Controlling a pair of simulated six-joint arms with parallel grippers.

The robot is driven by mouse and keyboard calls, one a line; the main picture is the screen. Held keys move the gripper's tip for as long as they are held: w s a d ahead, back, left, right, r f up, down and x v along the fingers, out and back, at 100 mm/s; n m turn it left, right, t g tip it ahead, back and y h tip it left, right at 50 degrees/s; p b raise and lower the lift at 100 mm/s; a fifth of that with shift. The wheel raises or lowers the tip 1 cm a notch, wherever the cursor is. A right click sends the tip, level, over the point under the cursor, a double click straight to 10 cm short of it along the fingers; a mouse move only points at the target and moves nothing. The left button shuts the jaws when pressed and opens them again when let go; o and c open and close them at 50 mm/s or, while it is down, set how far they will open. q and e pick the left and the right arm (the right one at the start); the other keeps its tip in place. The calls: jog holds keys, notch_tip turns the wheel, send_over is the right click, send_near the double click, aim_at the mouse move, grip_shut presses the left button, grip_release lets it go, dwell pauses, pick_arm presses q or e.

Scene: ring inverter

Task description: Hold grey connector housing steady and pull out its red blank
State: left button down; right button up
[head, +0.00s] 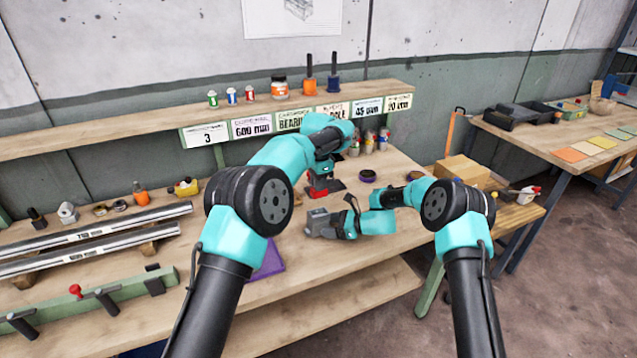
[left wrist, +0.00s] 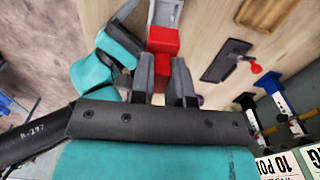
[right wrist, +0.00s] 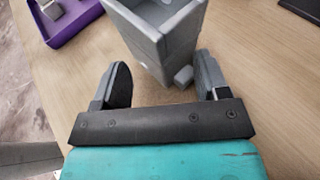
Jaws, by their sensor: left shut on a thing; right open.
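The grey connector housing (head: 318,222) lies on the bench in front of my left gripper. In the right wrist view the housing (right wrist: 160,40) shows an open hollow end and reaches toward the space between the fingers. My right gripper (head: 346,222) is open beside it. My left gripper (head: 322,172) points down and is shut on the red blank (left wrist: 162,42). In the left wrist view grey (left wrist: 166,12) shows right beyond the red. I cannot tell whether the blank still touches the housing.
A purple tray (head: 266,262) lies at the front edge, left of the housing; a grey piece (right wrist: 50,8) sits in it. A dark plate with a red knob (left wrist: 256,67) is beside the left gripper. Metal rails (head: 95,235) lie to the left. A cardboard box (head: 462,170) stands right.

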jog(key=shift+s+d+f, duration=0.1)
jog(key=shift+s+f, duration=0.1)
jog(key=shift+f, duration=0.55)
pick_arm(q)
jog(key=shift+a, duration=0.1)
pick_arm(e)
jog(key=shift+s+d+r, duration=0.1)
jog(key=shift+d+r, duration=0.05)
jog(key=shift+d, duration=0.3)
pick_arm(q)
jog(key=shift+w, duration=0.1)
pick_arm(e)
jog(key=v, duration=0.5)
jog(key=r+v, duration=0.1)
jog(key=v, duration=0.5)
jog(key=shift+a+r, duration=0.1)
jog(key=shift+r, duration=0.15)
